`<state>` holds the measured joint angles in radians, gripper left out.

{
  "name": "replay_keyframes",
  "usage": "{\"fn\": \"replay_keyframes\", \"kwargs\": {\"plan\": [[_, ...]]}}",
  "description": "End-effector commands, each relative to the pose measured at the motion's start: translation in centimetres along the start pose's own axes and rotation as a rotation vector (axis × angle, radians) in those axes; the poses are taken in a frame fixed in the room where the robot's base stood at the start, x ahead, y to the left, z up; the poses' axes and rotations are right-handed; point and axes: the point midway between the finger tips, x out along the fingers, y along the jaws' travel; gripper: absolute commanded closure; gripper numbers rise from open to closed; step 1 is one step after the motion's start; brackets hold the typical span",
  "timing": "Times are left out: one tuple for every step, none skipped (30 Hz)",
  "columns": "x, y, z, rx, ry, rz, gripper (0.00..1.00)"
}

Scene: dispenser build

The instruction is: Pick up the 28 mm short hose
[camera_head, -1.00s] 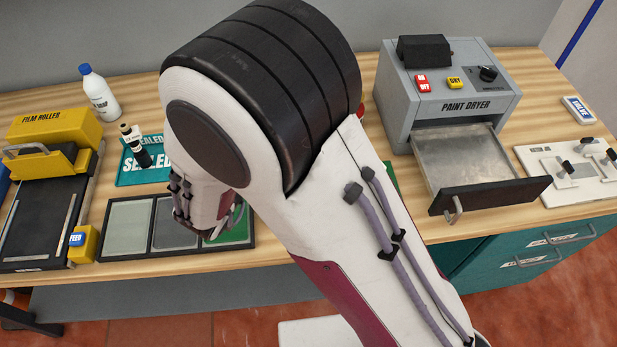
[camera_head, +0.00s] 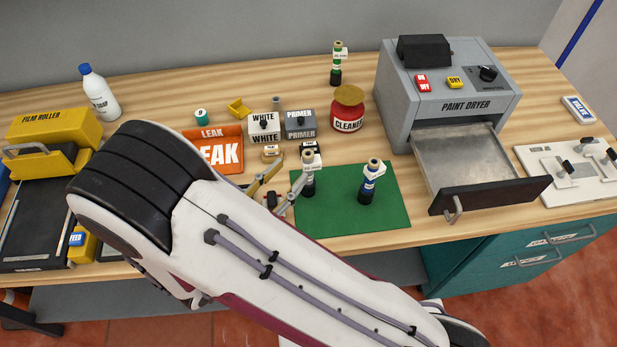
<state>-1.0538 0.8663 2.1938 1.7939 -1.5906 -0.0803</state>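I cannot pick out the 28 mm short hose for certain, as the small tags are too small to read. My gripper is not in view; my arm's large elbow and link cover the front left of the bench.
The paint dryer (camera_head: 445,88) stands right with its drawer (camera_head: 490,196) pulled out. A yellow-and-grey tool (camera_head: 264,178) lies by the mat. The film roller (camera_head: 50,125) is left.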

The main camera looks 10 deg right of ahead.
Motion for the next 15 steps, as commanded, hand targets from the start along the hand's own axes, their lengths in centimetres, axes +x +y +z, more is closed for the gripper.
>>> {"fn": "replay_keyframes", "kwargs": {"plan": [[0.0,0.0,0.0,0.0,0.0,0.0,0.64],[0.0,0.0,0.0,0.0,0.0,0.0,0.64],[0.0,0.0,0.0,0.001,0.0,0.0,0.64],[0.0,0.0,0.0,0.001,-0.001,0.0,0.64],[0.0,0.0,0.0,0.001,-0.001,0.0,0.64],[0.0,0.0,0.0,0.001,-0.001,0.0,0.64],[0.0,0.0,0.0,0.001,-0.001,0.0,0.64],[0.1,0.0,0.0,0.001,-0.001,0.0,0.64],[0.2,0.0,0.0,0.001,-0.001,0.0,0.64],[0.3,0.0,0.0,0.001,-0.001,0.0,0.64],[0.4,0.0,0.0,0.001,-0.001,0.001,0.64],[0.6,0.0,0.0,0.001,-0.001,0.002,0.64],[0.8,0.0,0.0,0.001,-0.001,0.002,0.64],[1.0,0.0,0.0,0.001,-0.001,0.003,0.64],[1.3,0.0,0.0,0.001,-0.001,0.002,0.64]]}}
